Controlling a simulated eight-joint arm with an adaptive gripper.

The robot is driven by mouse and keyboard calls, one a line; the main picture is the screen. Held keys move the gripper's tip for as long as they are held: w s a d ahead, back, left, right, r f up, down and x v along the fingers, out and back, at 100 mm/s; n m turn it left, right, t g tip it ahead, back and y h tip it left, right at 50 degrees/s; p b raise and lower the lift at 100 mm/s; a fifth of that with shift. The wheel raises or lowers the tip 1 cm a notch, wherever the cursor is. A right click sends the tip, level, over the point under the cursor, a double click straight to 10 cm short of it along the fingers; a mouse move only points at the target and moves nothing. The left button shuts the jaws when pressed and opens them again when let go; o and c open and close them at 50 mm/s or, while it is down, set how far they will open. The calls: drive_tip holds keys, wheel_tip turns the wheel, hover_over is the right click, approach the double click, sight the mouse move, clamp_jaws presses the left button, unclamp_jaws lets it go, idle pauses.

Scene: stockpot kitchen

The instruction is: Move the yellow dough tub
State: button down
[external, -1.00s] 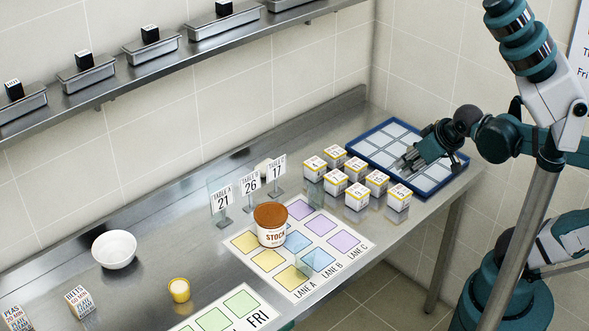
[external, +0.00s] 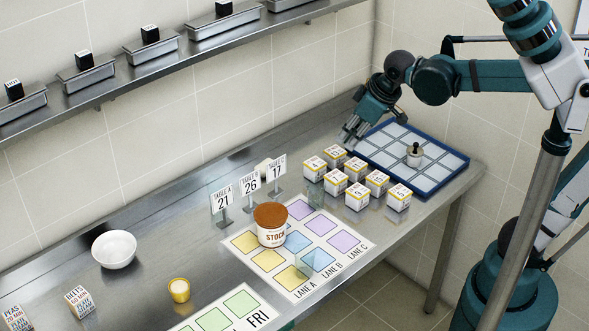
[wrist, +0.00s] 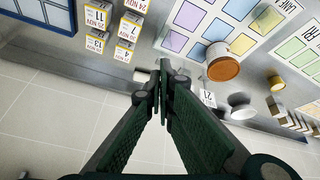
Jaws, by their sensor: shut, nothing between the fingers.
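The yellow dough tub (external: 179,291) is a small yellow cup with a pale top. It stands on the steel counter at the front left, beside the mat with green squares. In the wrist view the yellow tub (wrist: 277,84) is at the right. My gripper (external: 350,136) is far from it, at the back of the counter by the left corner of the blue-rimmed tray. Its fingertips (wrist: 164,70) are together with nothing between them.
A brown-lidded stock tub (external: 271,226) stands on the lane mat (external: 350,258). Number stands (external: 250,187), several labelled cubes (external: 357,197) and a blue-rimmed tray (external: 440,183) holding a small black-knobbed pot (external: 415,157) are nearby. A white bowl (external: 114,250) is left.

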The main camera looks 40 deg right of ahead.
drive_tip(key=w+a+n+g+p, duration=0.25)
drive_tip(key=w+a, duration=0.45)
drive_tip(key=a, duration=0.9)
drive_tip(key=w+a+n+g+p, duration=0.1)
drive_tip(key=w+a+n+p, duration=0.45)
drive_tip(key=a, duration=0.95)
drive_tip(key=s+a+f+n+p, duration=0.1)
drive_tip(key=a+f, duration=0.3)
drive_tip(key=a, duration=0.7)
drive_tip(key=s+a+f+n+g+p, duration=0.1)
drive_tip(key=a+f, duration=0.4)
drive_tip(key=a, duration=0.7)
drive_tip(key=s+a+f+n+h+p, duration=0.1)
drive_tip(key=s+a+f+n, duration=0.2)
drive_tip(key=a, duration=0.8)
drive_tip(key=shift+a+f+g, duration=0.3)
drive_tip(key=shift+f+g, duration=0.05)
drive_tip(key=shift+f, duration=0.75)
drive_tip(key=shift+f, duration=0.15)
